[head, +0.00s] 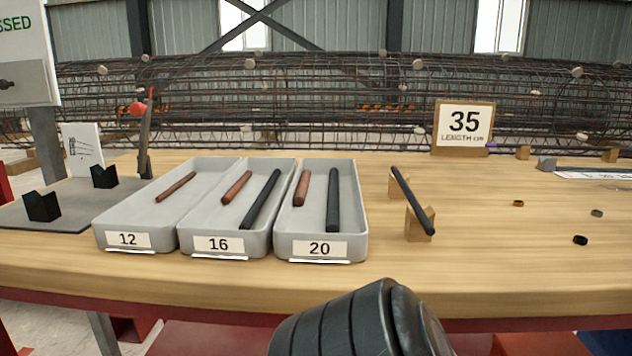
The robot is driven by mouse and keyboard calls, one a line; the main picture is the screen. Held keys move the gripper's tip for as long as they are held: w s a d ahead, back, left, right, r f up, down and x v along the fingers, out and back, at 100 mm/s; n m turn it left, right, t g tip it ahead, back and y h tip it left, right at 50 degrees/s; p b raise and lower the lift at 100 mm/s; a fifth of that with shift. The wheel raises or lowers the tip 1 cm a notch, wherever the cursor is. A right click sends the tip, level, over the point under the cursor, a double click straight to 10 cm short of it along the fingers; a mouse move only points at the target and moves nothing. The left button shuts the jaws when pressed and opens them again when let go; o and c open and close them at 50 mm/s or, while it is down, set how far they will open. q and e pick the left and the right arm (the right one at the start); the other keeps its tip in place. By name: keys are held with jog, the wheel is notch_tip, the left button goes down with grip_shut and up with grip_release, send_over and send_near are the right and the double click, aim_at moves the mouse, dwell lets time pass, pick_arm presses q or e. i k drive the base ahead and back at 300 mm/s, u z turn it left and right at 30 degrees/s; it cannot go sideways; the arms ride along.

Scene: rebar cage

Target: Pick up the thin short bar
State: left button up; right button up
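A thin, short reddish-brown bar (176,187) lies at a slant in the grey tray labelled 12 (112,226). It is the only bar visible in that tray, and it looks the thinnest of the bars. Neither of my grippers shows in the head view. A dark, ribbed, rounded part, which looks like one of my arm links, shows at the bottom centre, well in front of the trays.
Tray 16 (258,243) and tray 20 (357,240) each hold a brown bar and a longer black bar. Another black bar (414,202) rests on wooden blocks (417,229). Black V-blocks (42,206) stand left. Small rings (518,203) lie right. A "35" sign (463,124) stands behind.

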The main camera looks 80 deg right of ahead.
aim_at(429, 229)
jog(key=k, duration=0.5)
jog(key=z, duration=1.05)
